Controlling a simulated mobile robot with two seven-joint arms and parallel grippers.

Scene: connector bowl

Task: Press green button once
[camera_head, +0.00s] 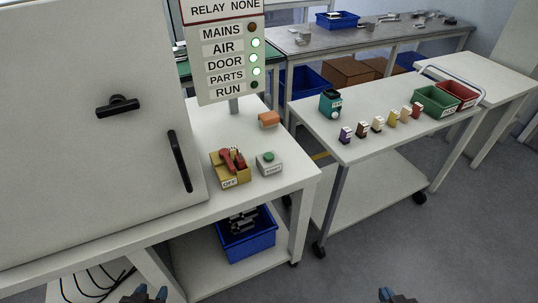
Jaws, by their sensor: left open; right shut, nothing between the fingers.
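The green button (268,156) sits on top of a small grey box (270,168) with a white label, on the white table (205,121) right of a large cabinet. The rest of both arms is out of frame.
A yellow OFF box with red levers (231,166) stands just left of the button box. The status sign (224,50) shows green lamps. A cabinet (90,110) fills the left. A trolley (380,150) with small connectors stands right.

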